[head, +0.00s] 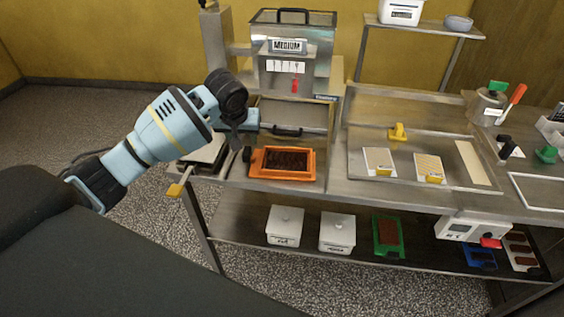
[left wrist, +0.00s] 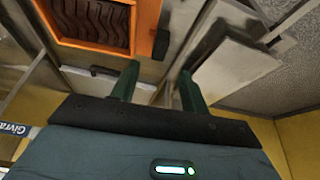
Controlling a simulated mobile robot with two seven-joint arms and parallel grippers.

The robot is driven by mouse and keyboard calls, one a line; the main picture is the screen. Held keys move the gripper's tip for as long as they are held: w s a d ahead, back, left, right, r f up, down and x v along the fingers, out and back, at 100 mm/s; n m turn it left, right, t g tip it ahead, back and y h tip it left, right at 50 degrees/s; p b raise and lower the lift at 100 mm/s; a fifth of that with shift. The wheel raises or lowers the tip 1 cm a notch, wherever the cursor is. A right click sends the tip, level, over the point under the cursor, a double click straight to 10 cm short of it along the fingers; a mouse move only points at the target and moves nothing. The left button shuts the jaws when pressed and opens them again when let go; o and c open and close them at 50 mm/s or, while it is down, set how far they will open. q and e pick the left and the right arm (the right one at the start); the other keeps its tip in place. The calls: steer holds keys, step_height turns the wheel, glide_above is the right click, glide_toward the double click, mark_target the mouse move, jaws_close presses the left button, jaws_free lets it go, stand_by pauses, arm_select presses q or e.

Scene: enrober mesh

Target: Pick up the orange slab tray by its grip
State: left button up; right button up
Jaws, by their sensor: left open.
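The orange slab tray (head: 283,176) lies on the steel worktop in front of the machine, with a dark wavy slab inside. Its dark grip (head: 247,155) sticks out from its left side. In the left wrist view the tray (left wrist: 85,46) is at upper left, and the grip (left wrist: 162,43) shows on its right edge. My left gripper (head: 243,143) is over the tray's left end, close to the grip. In the left wrist view my left gripper's fingers (left wrist: 158,80) are apart with nothing between them, and the grip lies beyond their tips. My right gripper is not in view.
The machine marked MEDIUM (head: 287,60) stands behind the tray. A flat metal plate (head: 205,150) is left of it, with a yellow tab (head: 175,189) below. A shallow steel tray (head: 360,175) with pale boards is to the right. White tubs (head: 286,226) stand on the lower shelf.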

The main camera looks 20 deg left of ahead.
mark_target(247, 149)
arm_select(q)
steer(key=shift+b+x, duration=0.35)
steer(key=shift+x, duration=3.65)
steer(key=shift+s+d, duration=0.15)
steer(key=shift+d, duration=0.05)
steer(key=c, duration=0.8)
steer(key=shift+c, duration=0.2)
steer(key=shift+r, duration=0.15)
steer(key=shift+r, duration=0.45)
steer(key=v, duration=0.2)
steer(key=shift+r, duration=0.45)
steer(key=s+d+r, duration=0.1)
steer(key=s+d, duration=0.5)
steer(key=s, duration=0.7)
steer(key=shift+s+d+p, duration=0.2)
steer(key=shift+s+p, duration=0.15)
